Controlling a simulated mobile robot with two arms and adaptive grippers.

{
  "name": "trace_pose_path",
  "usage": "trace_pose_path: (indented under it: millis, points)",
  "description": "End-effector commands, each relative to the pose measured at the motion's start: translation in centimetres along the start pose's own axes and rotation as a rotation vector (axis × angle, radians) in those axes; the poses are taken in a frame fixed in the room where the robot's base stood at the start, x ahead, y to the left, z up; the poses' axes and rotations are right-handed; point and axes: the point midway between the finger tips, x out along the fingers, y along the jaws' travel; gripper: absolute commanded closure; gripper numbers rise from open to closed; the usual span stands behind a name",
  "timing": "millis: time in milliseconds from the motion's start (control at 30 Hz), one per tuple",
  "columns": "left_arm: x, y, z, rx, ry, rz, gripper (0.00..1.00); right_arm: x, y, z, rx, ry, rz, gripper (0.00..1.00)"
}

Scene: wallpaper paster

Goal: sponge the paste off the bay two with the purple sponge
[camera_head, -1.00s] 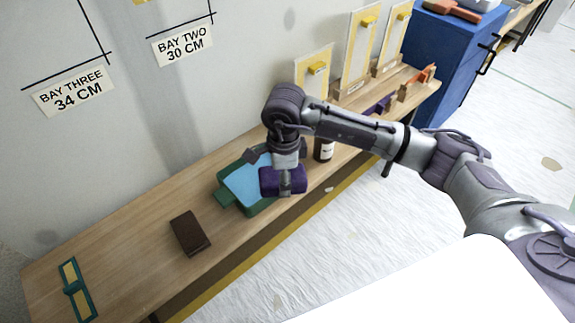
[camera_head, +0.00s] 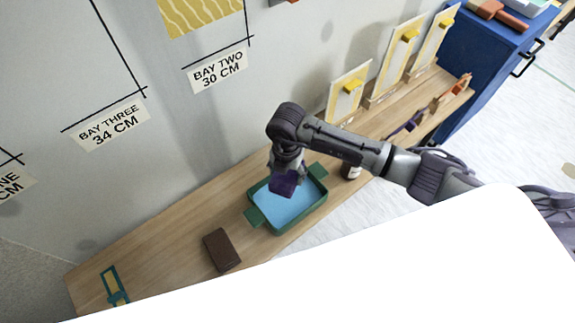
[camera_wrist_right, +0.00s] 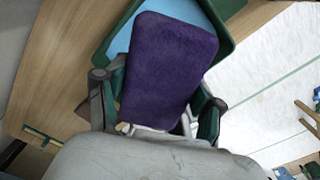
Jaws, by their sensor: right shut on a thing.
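The purple sponge (camera_head: 284,184) is in my right gripper (camera_head: 291,172), which is shut on it. In the head view it is over the blue water of the green tray (camera_head: 316,207); I cannot tell whether it touches the water. In the right wrist view the purple sponge (camera_wrist_right: 168,62) fills the middle, between the fingers, with the tray behind it. Bay two shows at the top of the wall as a yellow, wavy-streaked patch of paste (camera_head: 203,16) above the label BAY TWO 30 CM (camera_head: 218,70). Its upper part is cut off by the frame. My left gripper is not in view.
The wooden bench (camera_head: 165,240) carries a dark brown block (camera_head: 222,250), a teal-framed item (camera_head: 113,286) and a bottle (camera_head: 352,171) beside the tray. Boards with yellow pieces (camera_head: 396,62) stand along the back right. A blue cabinet (camera_head: 478,75) is at the right.

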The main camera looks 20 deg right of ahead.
Motion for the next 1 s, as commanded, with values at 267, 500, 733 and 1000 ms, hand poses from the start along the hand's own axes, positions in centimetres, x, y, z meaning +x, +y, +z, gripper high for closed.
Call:
trace_pose_path:
  millis: [267,500,733,1000]
  points:
    - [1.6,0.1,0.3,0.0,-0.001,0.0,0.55,1.9,0.0,-0.1,0.007,0.001,-0.001,0.69]
    - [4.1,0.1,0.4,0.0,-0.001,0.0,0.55,4.8,0.0,-0.1,0.005,0.001,0.0,0.69]
    - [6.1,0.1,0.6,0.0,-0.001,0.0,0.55,7.4,-0.1,0.0,0.005,0.0,-0.001,0.69]
    - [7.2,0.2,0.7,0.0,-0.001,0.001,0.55,9.1,0.0,0.0,0.004,0.0,0.001,0.69]
